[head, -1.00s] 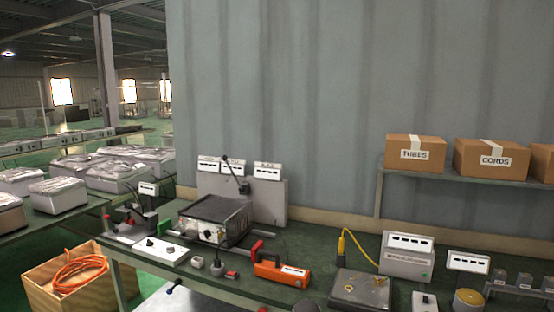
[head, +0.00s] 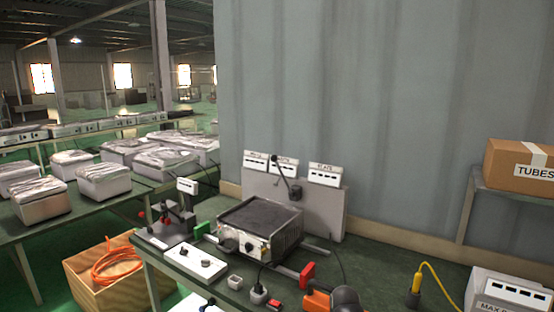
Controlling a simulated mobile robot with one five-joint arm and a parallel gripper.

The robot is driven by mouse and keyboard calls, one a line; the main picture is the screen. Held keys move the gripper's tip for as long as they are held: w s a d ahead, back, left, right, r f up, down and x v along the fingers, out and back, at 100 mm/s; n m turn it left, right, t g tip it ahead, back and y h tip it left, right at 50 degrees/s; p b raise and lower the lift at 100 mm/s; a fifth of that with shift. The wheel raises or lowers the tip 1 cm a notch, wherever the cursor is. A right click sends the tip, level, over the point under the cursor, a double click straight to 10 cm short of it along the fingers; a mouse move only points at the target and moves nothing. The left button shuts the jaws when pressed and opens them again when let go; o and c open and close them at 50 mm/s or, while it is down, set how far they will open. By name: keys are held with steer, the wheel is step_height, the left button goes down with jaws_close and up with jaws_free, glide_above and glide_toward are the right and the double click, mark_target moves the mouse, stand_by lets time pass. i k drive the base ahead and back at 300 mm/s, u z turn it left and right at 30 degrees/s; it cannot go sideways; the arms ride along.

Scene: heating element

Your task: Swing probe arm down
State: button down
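The probe arm appears as a thin dark rod (head: 284,172) with a small knob at its upper end. It leans up and to the left from a black block (head: 295,191) in front of the white upright panel (head: 330,210). It stands raised above the back of a box-shaped heating unit (head: 262,226) with a dark flat top and a front dial. The rod's tip is clear of that top. I cannot make out my gripper. A dark rounded shape at the bottom edge, over the orange tool, may be part of my arm.
A white control box (head: 196,263) and a black clamp stand (head: 178,212) are left of the unit. Red (head: 307,273) and green (head: 202,229) blocks flank its rails. An orange tool (head: 317,301) lies in front. A yellow-corded plug (head: 416,285) stands right.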

mark_target(275, 158)
steer(key=u, duration=0.7)
steer(key=i, duration=1)
steer(key=u, duration=0.7)
